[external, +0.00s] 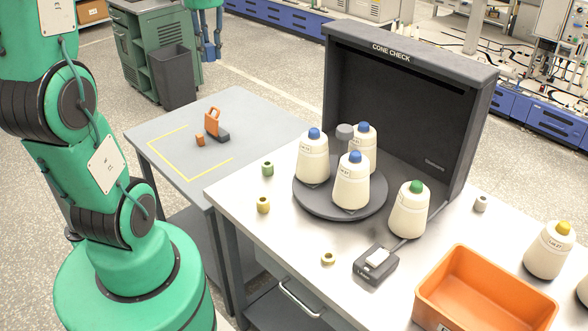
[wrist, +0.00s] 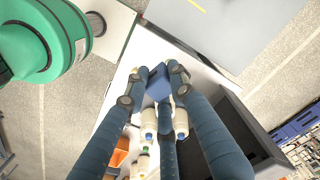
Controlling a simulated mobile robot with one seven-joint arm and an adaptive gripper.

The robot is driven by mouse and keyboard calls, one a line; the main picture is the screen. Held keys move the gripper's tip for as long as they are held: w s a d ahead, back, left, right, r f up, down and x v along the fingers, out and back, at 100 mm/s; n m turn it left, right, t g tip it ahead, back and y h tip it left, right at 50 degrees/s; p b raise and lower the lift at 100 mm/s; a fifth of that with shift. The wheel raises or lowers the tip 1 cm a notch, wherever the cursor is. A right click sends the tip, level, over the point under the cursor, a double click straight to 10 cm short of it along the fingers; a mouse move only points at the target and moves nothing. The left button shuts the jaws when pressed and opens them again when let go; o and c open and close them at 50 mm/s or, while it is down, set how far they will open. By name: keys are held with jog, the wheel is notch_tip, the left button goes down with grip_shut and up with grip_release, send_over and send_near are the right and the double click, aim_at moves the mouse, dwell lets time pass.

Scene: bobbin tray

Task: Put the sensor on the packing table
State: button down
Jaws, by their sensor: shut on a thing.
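My gripper (wrist: 158,80) has blue fingers, closed around a small blue block, which I take to be the sensor (wrist: 154,84). The grey table with a yellow tape outline, apparently the packing table (external: 245,110), stands left of the steel table. A corner of this grey table also shows at the top of the wrist view (wrist: 235,25). The gripper is raised clear of both tables.
The steel table (external: 300,240) carries a turntable (external: 310,200) with cones, a dark booth (external: 410,90), several bobbins, a small device (external: 376,264) and an orange crate (external: 470,262).

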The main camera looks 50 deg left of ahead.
jog(key=w+d+r+m+p, duration=0.3)
jog(key=w+d+m, duration=0.2)
jog(key=w+d, duration=1.65)
jog(key=w+d+m+p, duration=0.1)
jog(key=w+d, duration=0.3)
jog(key=d, duration=0.5)
jog(key=w+d+f+m, duration=0.1)
jog(key=w+d, duration=0.3)
jog(key=d, duration=0.6)
jog(key=w+d+m+p, duration=0.1)
jog(key=w+d, duration=0.3)
jog(key=d, duration=0.6)
jog(key=shift+d+f+m+p, duration=0.15)
jog(key=shift+f+m+p, duration=0.2)
jog(key=shift+m, duration=0.55)
jog(key=s+d+f+m+p, duration=0.1)
jog(key=s+d+f+m, duration=0.1)
jog(key=d, duration=1)
jog(key=s+d+f+m+p, duration=0.1)
jog(key=s+d, duration=0.2)
jog(key=d, duration=0.9)
jog(key=s+d+f+m+p, duration=0.1)
jog(key=s+d+f+m, duration=0.1)
jog(key=d, duration=0.9)
notch_tip(320, 180, down, 26)
jog(key=shift+r, duration=0.2)
jog(key=shift+f, duration=0.1)
